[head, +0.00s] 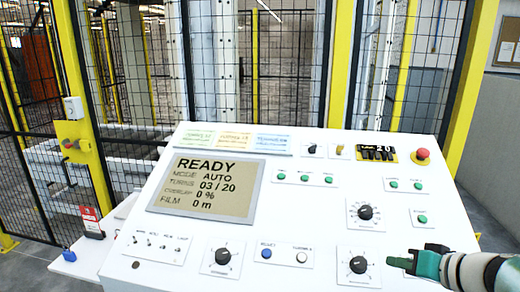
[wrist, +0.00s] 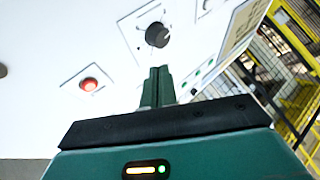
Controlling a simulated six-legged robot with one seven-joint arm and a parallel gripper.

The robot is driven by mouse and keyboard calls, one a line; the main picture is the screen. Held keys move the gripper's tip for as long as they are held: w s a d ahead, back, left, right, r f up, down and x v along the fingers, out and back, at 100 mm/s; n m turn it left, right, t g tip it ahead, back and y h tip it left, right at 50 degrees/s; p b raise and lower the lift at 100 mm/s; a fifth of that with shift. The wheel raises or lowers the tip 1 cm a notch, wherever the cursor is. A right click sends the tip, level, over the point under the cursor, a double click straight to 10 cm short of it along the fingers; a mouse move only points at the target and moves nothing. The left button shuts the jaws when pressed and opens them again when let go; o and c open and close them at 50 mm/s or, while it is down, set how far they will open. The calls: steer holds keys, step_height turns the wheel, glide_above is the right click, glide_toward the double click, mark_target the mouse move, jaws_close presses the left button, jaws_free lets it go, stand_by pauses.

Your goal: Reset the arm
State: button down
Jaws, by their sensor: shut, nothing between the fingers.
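My gripper (head: 400,262) is at the right lower part of the sloped white control panel (head: 300,190), pointing left in the head view. Its green fingers are closed together and empty. In the wrist view the fingertips (wrist: 159,72) show just below a black knob (wrist: 157,35) on the panel. I cannot tell whether they touch the panel. In the head view a black dial (head: 358,265) lies to the left of the fingertips.
A grey display (head: 206,187) reads READY, AUTO, 03 / 20. A red emergency button (head: 422,154) is at the panel's upper right. A red button (wrist: 88,84) shows in the wrist view. Yellow-framed mesh fencing (head: 345,70) stands behind the panel.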

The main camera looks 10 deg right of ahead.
steer(key=s+a+f+n+g+h, duration=0.1)
steer(key=s+a, duration=0.3)
steer(key=a, duration=0.5)
steer(key=s+a+n+g+h, duration=0.1)
steer(key=s+a+g+h, duration=0.2)
steer(key=a, duration=0.6)
steer(key=shift+s+a+f+n+g, duration=0.35)
steer(key=shift+s+g, duration=0.25)
steer(key=shift+s, duration=0.55)
